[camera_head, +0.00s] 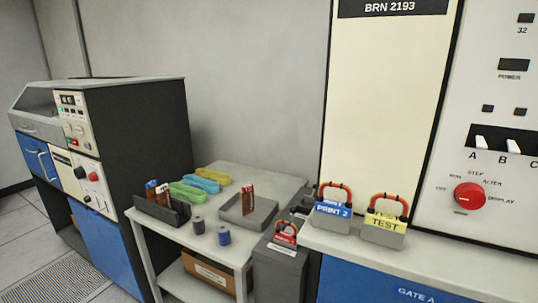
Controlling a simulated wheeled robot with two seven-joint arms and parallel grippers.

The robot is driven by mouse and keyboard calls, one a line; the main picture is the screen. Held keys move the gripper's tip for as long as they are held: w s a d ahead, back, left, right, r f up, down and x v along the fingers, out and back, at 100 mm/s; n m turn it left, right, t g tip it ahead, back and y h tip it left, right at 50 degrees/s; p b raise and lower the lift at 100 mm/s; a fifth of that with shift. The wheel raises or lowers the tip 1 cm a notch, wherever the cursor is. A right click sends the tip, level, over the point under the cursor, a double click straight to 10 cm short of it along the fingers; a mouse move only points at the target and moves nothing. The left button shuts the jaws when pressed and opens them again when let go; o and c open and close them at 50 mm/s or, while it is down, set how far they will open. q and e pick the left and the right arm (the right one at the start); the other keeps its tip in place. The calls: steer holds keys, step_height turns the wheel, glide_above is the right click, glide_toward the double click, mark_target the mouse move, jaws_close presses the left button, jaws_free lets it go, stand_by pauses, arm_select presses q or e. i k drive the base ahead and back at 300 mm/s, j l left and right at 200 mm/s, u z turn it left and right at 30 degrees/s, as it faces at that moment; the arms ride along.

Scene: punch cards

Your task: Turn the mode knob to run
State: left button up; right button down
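A round red knob (469,196) sits on the white panel (508,157) at the right. Small labels ring it: OFF at its left, a label that seems to read RUN at its upper left, STEP above, then ALTER and DISPLAY at its right. Its pointer is too small to read, so I cannot tell which label it points to. A small plate lies under the knob. Neither of my grippers is in view, and nothing covers the knob.
Blue PRINT 2 (332,211) and yellow TEST (385,224) blocks with red handles stand on the ledge left of the knob. Switches (505,145) A, B, C sit above it. A grey table (224,173) holds trays and spools. A card machine (132,130) stands left.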

mark_target(470, 196)
steer(key=z, duration=2.3)
